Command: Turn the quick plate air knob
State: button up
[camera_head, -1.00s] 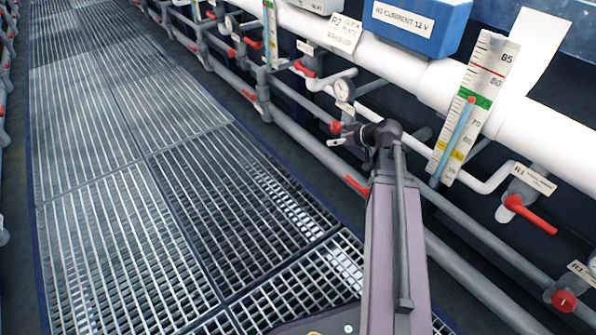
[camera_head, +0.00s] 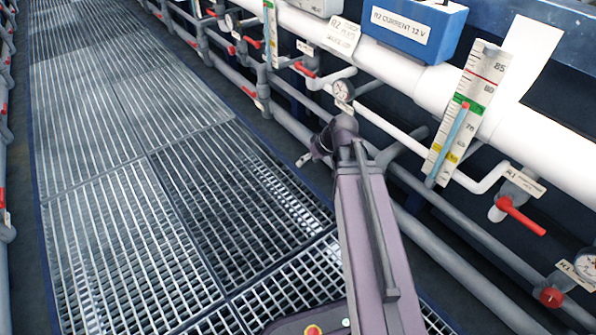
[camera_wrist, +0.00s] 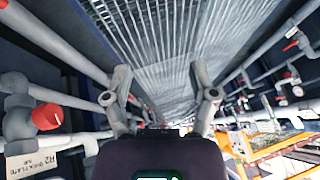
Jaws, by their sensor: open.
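In the wrist view, the quick plate air knob (camera_wrist: 47,116) is a red round knob on a grey pipe fitting at the left. Below it hangs a white tag (camera_wrist: 32,160), which appears to read "R2 QUICK PLATE AIR". My gripper (camera_wrist: 161,82) is open, its two fingers wide apart with nothing between them. The knob is left of the fingers, apart from them.
Grey pipes (camera_head: 455,243) and a thick white pipe (camera_head: 545,150) run along the right. A red-handled valve (camera_head: 521,216) and a level gauge (camera_head: 470,112) stand right of my arm. The grating floor (camera_head: 120,200) is clear at the left.

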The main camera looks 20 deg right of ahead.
jog(key=s+a+m+g+h+p, duration=0.1)
jog(key=s+a+g+h+p, duration=0.1)
jog(key=s+a, duration=0.3)
jog(key=shift+r+m+g, duration=0.3)
jog(key=shift+r+g, duration=0.05)
jog(key=shift+g, duration=0.05)
dwell(0.4)
jog(key=w+d+n+t+b, duration=0.1)
jog(key=w+d+t+b, duration=0.2)
jog(key=d, duration=0.5)
jog(key=w+d+r+n+t+y+b, duration=0.1)
jog(key=w+d+t+b, duration=0.2)
jog(key=d, duration=0.6)
jog(key=w+d+t+y+b, duration=0.1)
jog(key=w+d+t+b, duration=0.2)
jog(key=d, duration=0.5)
jog(key=w+t, duration=0.1)
jog(key=t, duration=0.1)
jog(key=shift+w+d+r+n+t, duration=0.25)
jog(key=shift+w+n+t, duration=0.05)
jog(key=shift+n, duration=0.1)
